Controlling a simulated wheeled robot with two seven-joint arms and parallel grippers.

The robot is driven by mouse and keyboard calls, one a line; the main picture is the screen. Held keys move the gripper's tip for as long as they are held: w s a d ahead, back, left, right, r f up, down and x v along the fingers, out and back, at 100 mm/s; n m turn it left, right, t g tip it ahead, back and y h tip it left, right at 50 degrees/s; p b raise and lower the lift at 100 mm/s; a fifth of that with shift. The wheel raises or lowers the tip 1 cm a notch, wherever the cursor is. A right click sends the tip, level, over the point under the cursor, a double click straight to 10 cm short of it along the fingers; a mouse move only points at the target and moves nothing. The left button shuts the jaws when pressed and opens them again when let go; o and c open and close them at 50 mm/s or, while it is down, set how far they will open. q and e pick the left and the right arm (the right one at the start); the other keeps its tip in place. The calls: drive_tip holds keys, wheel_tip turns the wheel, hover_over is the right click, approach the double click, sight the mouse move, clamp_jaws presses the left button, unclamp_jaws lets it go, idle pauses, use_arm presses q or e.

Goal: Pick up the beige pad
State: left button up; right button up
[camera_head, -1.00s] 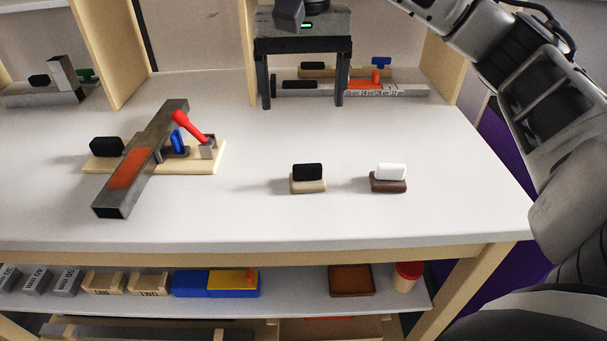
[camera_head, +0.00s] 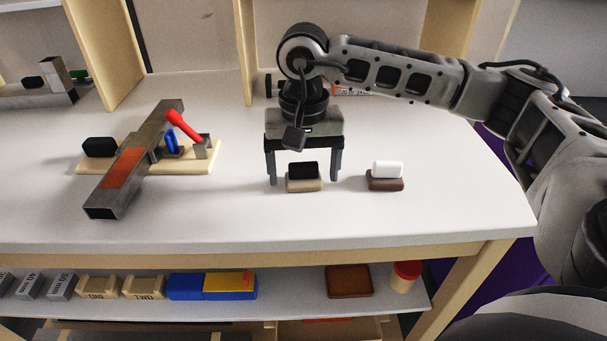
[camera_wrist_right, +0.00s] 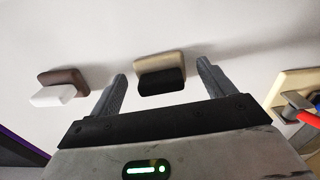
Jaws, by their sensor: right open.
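The beige pad (camera_head: 305,185) lies on the white table with a black block (camera_head: 303,170) on top of it. In the right wrist view the beige pad (camera_wrist_right: 159,63) is ahead, between the fingers in the picture, with the black block (camera_wrist_right: 161,83) on its near side. My right gripper (camera_head: 305,181) is open and empty, its two fingers pointing down on either side of the pad in the head view. It also shows in the right wrist view (camera_wrist_right: 163,88). I cannot tell the exact gap between fingers and pad. My left gripper is not in view.
A brown pad with a white block (camera_head: 387,170) stands to the right of the beige pad. A grey bar with an orange patch (camera_head: 123,168) lies across a cream board with a red-handled clamp (camera_head: 184,126) at the left. The table front is clear.

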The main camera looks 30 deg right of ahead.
drive_tip(key=shift+f, duration=0.2)
drive_tip(key=c, duration=1.1)
drive_tip(key=shift+r, duration=0.15)
drive_tip(key=shift+r, duration=0.25)
wheel_tip(320, 180, up, 2)
drive_tip(key=shift+r, duration=0.2)
drive_tip(key=s+a+r, duration=0.5)
drive_tip(key=a+r, duration=0.1)
drive_tip(key=a, duration=0.1)
drive_tip(key=s+a+r, duration=0.3)
drive_tip(key=a, duration=0.1)
drive_tip(key=shift+s+r+b, duration=0.3)
drive_tip(key=shift+r, duration=0.1)
